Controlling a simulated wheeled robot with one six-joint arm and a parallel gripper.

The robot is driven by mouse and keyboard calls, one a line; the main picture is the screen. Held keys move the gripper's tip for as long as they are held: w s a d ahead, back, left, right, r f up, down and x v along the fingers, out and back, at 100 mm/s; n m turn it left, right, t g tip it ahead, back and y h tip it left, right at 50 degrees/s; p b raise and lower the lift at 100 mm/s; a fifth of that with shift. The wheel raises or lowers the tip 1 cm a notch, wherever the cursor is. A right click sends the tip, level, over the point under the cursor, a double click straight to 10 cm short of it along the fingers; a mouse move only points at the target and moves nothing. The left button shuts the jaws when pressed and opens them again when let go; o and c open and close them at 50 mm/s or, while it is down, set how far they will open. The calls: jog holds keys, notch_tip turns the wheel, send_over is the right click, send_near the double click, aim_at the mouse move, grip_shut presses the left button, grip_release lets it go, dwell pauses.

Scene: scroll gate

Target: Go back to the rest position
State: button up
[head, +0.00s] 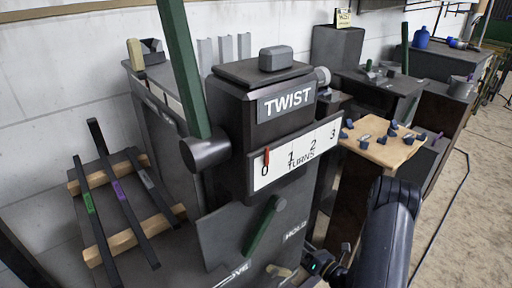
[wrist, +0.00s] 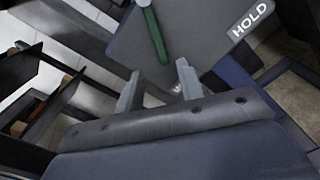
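My gripper (wrist: 158,70) is open in the wrist view, with its two grey fingers apart and nothing held between them. Beyond the fingertips a green handle (wrist: 155,36) is fixed on a dark panel (wrist: 195,40) marked HOLD. In the head view my dark arm comes in at the lower right, and my gripper (head: 325,266) is partly seen near the bottom, low and to the right of the green handle (head: 263,226). The TWIST box (head: 258,112) stands in the middle, with a long green lever (head: 182,70) pointing up and a red pointer (head: 266,156) at 0 on its turns scale.
At the left, several dark bars (head: 122,205) lie across wooden rails (head: 135,235). At the right, a wooden board (head: 385,150) holds small blue-handled parts. Farther benches (head: 440,60) line the wall. Open floor (head: 485,190) shows at the far right.

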jog(key=b+x, duration=0.1)
jog(key=x, duration=0.7)
jog(key=shift+w+b, duration=0.25)
jog(key=shift+b, duration=0.05)
jog(key=shift+s, duration=0.1)
jog(key=p+v, duration=0.2)
jog(key=v, duration=0.8)
jog(key=w+a+n+b, duration=0.2)
jog(key=w+a, duration=0.2)
jog(key=w, duration=0.5)
jog(key=shift+a+f+b, duration=0.3)
jog(key=shift+a, duration=0.1)
jog(key=shift+w, duration=0.1)
